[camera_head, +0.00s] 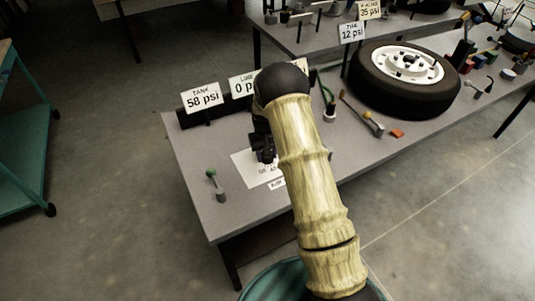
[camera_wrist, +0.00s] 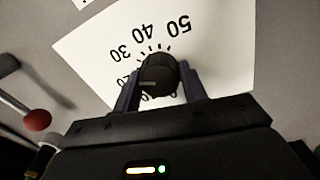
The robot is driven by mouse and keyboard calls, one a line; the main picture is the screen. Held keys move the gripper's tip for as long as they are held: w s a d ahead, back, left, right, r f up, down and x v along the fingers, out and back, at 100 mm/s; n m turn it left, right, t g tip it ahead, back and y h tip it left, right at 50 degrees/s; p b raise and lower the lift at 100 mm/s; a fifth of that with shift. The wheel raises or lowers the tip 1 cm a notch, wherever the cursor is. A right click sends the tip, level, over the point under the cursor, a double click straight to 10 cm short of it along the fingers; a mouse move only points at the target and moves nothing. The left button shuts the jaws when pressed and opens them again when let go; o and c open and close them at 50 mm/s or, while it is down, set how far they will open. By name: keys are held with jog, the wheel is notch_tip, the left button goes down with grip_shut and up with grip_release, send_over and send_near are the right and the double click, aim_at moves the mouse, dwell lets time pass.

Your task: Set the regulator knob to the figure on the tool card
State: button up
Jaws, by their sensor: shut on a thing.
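The black regulator knob (camera_wrist: 158,75) stands on a white dial sheet (camera_wrist: 215,50) in the wrist view. The figures 20, 30, 40 and 50 show upside down around it. A pale mark on the knob points left, roughly towards the partly covered 20. My gripper (camera_wrist: 160,88) is shut on the knob, with a purple finger on each side. In the head view my gripper (camera_head: 266,152) is over the dial sheet (camera_head: 243,164) and hides the knob.
A green-tipped lever (camera_head: 214,183) stands left of the sheet. A red-balled lever (camera_wrist: 37,120) shows in the wrist view. My arm partly hides a "0 p" sign (camera_head: 242,86). A tyre (camera_head: 405,75) and small tools occupy the right of the grey bench (camera_head: 220,222).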

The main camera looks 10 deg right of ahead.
jog(key=shift+w+r, duration=0.1)
jog(key=o, duration=1)
jog(key=shift+c, duration=0.2)
notch_tip(320, 180, up, 17)
jog(key=b, duration=0.1)
jog(key=shift+a+r, duration=0.15)
jog(key=shift+a, duration=0.25)
